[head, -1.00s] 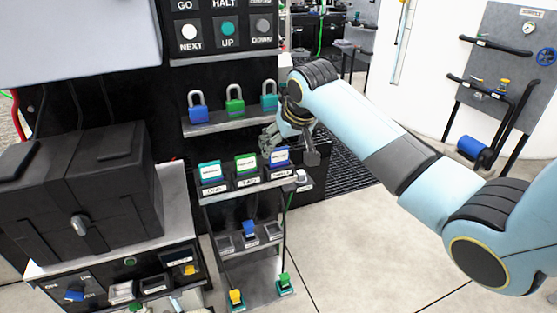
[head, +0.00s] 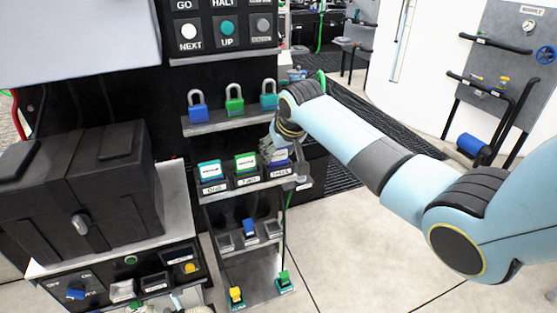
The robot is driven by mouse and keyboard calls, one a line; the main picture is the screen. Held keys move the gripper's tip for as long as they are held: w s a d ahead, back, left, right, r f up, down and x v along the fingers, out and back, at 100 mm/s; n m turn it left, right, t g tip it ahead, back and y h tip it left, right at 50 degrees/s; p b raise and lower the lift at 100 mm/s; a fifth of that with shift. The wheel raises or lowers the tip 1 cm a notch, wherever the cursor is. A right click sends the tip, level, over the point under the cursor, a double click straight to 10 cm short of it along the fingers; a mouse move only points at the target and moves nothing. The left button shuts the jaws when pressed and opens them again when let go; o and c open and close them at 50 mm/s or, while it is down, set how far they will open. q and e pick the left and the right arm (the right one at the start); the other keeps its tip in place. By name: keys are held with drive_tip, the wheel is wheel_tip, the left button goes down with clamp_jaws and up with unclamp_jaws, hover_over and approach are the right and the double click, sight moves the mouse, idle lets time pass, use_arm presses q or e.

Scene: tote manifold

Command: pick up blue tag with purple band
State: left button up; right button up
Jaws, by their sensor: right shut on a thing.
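The blue tag with a purple band (head: 281,157) stands in the rightmost holder of the middle shelf, marked THREE, partly covered by my right gripper (head: 273,153). My right gripper comes down from the upper right and is shut on this tag at its upper part. The tag's white label still shows a little. To its left stand a green tag (head: 246,164) and a teal tag (head: 210,171), each in its own holder.
Blue, green and teal padlocks (head: 234,101) stand on the shelf above, close to my right wrist. A lower rack holds a small blue piece (head: 249,226). A black case (head: 85,185) stands at left. Floor to the right is clear.

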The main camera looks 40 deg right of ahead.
drive_tip(key=shift+w+r, duration=0.1)
drive_tip(key=shift+r, duration=0.45)
wheel_tip(320, 180, up, 3)
drive_tip(key=shift+f+b, duration=0.1)
drive_tip(key=shift+b, duration=0.25)
drive_tip(key=s+d+r, duration=0.4)
drive_tip(key=s+r, duration=0.3)
drive_tip(key=s, duration=0.4)
drive_tip(key=shift+d+b, duration=0.15)
drive_tip(key=shift+b, duration=0.2)
